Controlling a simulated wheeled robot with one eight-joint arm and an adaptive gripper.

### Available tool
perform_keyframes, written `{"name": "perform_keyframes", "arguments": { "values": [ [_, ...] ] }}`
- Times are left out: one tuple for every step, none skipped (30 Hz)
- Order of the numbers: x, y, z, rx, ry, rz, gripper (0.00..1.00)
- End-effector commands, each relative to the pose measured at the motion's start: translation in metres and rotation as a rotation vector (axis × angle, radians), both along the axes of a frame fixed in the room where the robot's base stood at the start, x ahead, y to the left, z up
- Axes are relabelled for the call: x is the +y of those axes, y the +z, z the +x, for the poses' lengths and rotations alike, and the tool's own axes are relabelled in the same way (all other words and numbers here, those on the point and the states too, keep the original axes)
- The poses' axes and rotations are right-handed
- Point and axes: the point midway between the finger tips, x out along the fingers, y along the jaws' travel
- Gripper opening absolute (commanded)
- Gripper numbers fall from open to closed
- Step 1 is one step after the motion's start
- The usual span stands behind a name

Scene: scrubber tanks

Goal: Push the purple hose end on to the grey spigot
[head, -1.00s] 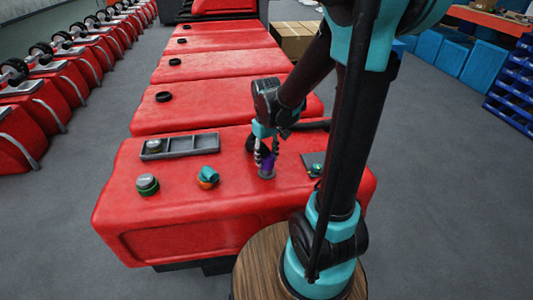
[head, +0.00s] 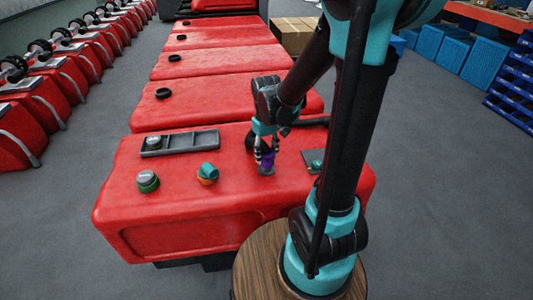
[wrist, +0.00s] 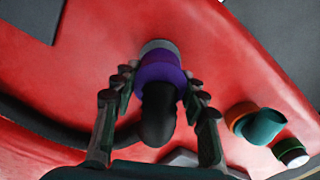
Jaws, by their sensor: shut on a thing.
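The purple hose end (wrist: 160,68) is a short purple collar on a black hose (wrist: 157,112). My gripper (wrist: 160,80) is shut on it, with one finger on each side. The collar also shows between the fingers of my gripper (head: 265,148) in the head view, as the purple hose end (head: 267,160). The grey spigot (wrist: 158,46) shows just beyond the collar, roughly in line with it. In the head view the grey spigot (head: 266,170) is directly below the collar on the red tank. The collar hides the joint, so I cannot tell how far it overlaps the spigot.
On the red tank top (head: 235,195) are a teal elbow on an orange ring (head: 208,173), a green-banded cap (head: 148,182), a grey divided tray (head: 180,143) and a dark plate with a green part (head: 314,161). The front of the top is clear.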

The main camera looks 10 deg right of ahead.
Motion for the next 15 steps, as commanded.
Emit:
{"name": "perform_keyframes", "arguments": {
  "values": [
    [0.000,-0.002,0.000,0.000,0.000,0.000,0.14],
    [0.000,-0.002,0.000,0.000,0.000,0.000,0.14],
    [0.000,-0.004,0.000,0.000,0.000,0.000,0.14],
    [0.000,-0.004,0.000,0.000,0.000,0.000,0.14],
    [0.000,-0.005,0.000,0.000,0.000,0.000,0.14],
    [0.000,-0.006,0.001,0.000,0.000,0.000,0.14],
    [0.000,-0.007,0.001,0.000,0.000,0.000,0.14],
    [0.000,-0.008,0.001,0.000,0.000,0.000,0.14],
    [0.000,-0.009,0.000,0.000,0.000,0.000,0.14],
    [0.000,-0.010,0.000,0.000,0.000,0.000,0.14],
    [0.000,-0.011,0.000,0.000,0.000,0.000,0.14],
    [0.000,-0.012,0.000,0.000,0.000,0.000,0.14],
    [0.000,-0.013,0.000,0.000,0.000,0.000,0.14],
    [0.000,-0.013,0.000,0.000,0.000,0.000,0.14],
    [0.000,-0.014,0.000,0.000,0.000,0.000,0.14]
  ]
}}
